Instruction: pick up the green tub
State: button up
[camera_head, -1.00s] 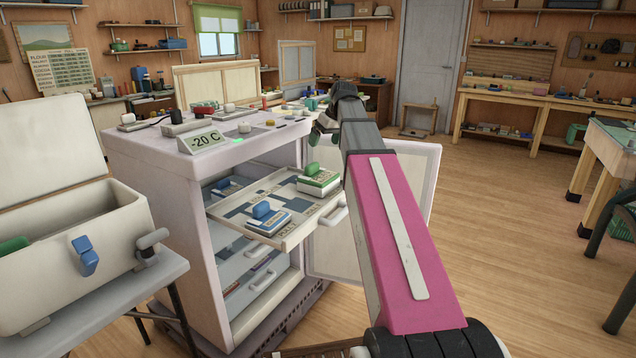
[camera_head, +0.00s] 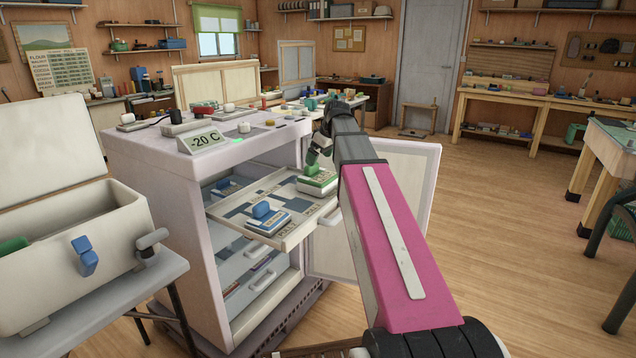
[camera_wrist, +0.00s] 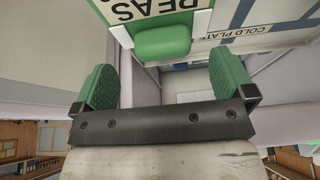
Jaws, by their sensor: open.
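The green tub (camera_head: 317,187), pale with green trim and a green grip on top, stands on the pulled-out freezer drawer (camera_head: 287,241). In the wrist view its PEAS label (camera_wrist: 146,8) and green grip (camera_wrist: 162,42) show at the top. My gripper (camera_head: 316,154) is over the tub's grip, which it partly hides in the head view. In the wrist view my gripper (camera_wrist: 164,82) has its two green-padded fingers wide apart, with nothing between them. The grip lies just ahead of the fingertips, within their spread and apart from both.
A blue-topped tub (camera_head: 267,219) stands on the same drawer, left of the green tub. The freezer door (camera_head: 405,190) stands open at the right. A white open cooler (camera_head: 75,245) sits on a stand at the left.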

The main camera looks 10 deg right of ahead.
aim_at(319, 177)
jog(key=x, duration=0.4)
jog(key=shift+w+a+f, duration=0.15)
jog(key=shift+a+f, duration=0.05)
jog(key=shift+f, duration=0.15)
jog(key=shift+c, duration=0.3)
jog(key=c, duration=1)
jog(key=shift+c, duration=0.2)
jog(key=shift+r, duration=0.15)
